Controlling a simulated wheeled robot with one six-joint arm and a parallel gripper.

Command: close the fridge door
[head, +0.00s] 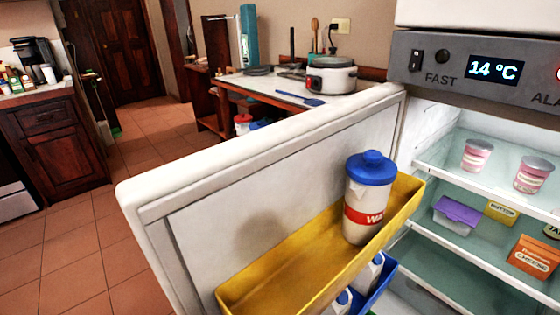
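The fridge door (290,148) stands wide open, swung out toward the left and toward me, with its inner side facing right. Its hinge side meets the fridge body near the control panel (470,65), and its free edge is at the left. A yellow door shelf (290,285) holds a white bottle with a blue lid (369,195). A blue shelf (381,288) below it holds white cartons. The fridge interior (470,200) is exposed at the right. My gripper is not in view.
Food tubs (478,155) and boxes stand on the fridge shelves. Behind the door, a table (268,84) carries a slow cooker (331,76). A dark wooden cabinet (50,145) is at the left. The tiled floor (80,230) left of the door is clear.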

